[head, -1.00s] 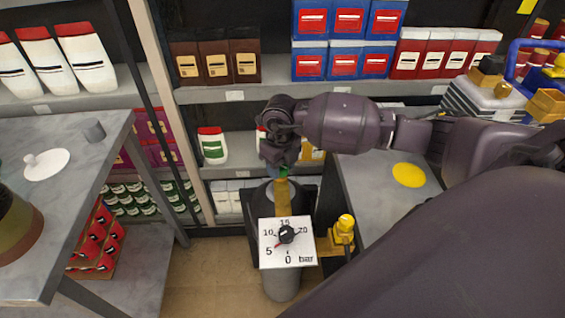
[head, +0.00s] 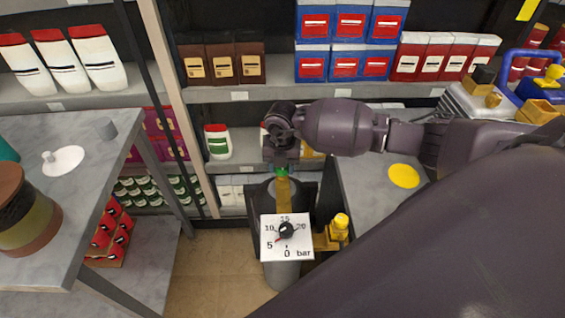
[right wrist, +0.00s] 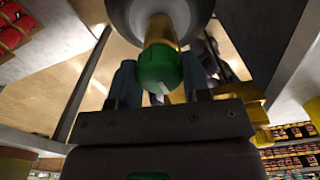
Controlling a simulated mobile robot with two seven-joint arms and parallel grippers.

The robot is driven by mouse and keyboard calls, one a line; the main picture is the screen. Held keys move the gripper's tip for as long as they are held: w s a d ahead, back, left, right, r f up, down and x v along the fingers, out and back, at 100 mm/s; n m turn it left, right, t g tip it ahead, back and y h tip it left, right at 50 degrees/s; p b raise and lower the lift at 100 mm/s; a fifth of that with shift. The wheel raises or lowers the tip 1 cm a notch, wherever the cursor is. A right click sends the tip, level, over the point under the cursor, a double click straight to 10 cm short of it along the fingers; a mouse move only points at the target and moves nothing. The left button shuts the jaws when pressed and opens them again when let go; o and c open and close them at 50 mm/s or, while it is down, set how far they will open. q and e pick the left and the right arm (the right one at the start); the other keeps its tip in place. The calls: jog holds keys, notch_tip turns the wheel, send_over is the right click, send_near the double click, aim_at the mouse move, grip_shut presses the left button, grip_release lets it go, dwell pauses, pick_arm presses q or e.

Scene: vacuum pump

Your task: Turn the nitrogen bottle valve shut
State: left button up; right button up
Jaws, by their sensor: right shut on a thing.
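The nitrogen bottle (head: 281,274) stands upright on the floor in the middle of the head view, dark at its shoulder. A brass neck rises from its top to a green valve knob (head: 282,171). My right gripper (head: 282,166) reaches down over the knob from above and is shut on it. In the right wrist view the green knob (right wrist: 160,70) sits between the two bluish fingers, with the brass stem beyond it. My left gripper is out of view.
A grey table (head: 55,230) stands left of the bottle. A grey bench (head: 360,195) with a yellow disc (head: 404,176) lies to the right. A yellow fitting (head: 338,226) sits close right of the gauge. Stocked shelves (head: 250,95) line the back.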

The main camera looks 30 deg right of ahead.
jog(key=shift+m, duration=0.3)
dwell(0.4)
jog(key=o, duration=0.9)
jog(key=shift+r, duration=0.55)
notch_tip(320, 180, up, 8)
jog(key=shift+r, duration=0.9)
